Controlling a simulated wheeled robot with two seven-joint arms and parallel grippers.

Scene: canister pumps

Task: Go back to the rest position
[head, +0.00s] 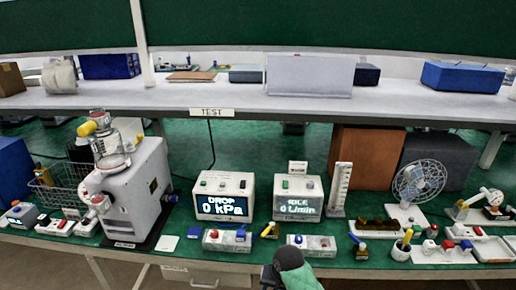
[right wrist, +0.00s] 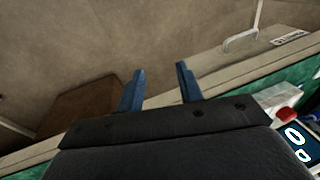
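My right gripper (right wrist: 160,70) shows in the right wrist view with two blue fingers spread apart and nothing between them. It is near the front of the bench, with a drawer front (right wrist: 235,60) and its handle beyond it. In the head view a dark rounded part, seemingly of my arm, shows at the bottom centre; the fingers cannot be made out there. My left gripper is not in view. On the bench stand a large pump machine (head: 135,195) at left, a "DROP 0 kPa" meter (head: 224,196) and an "IDLE 0 L/min" meter (head: 298,198).
Two small boxes (head: 227,241) (head: 311,245) lie at the bench's front edge. A wire basket (head: 58,188) is at left. A shelf (head: 210,98) runs behind. Room in front of the bench looks free.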

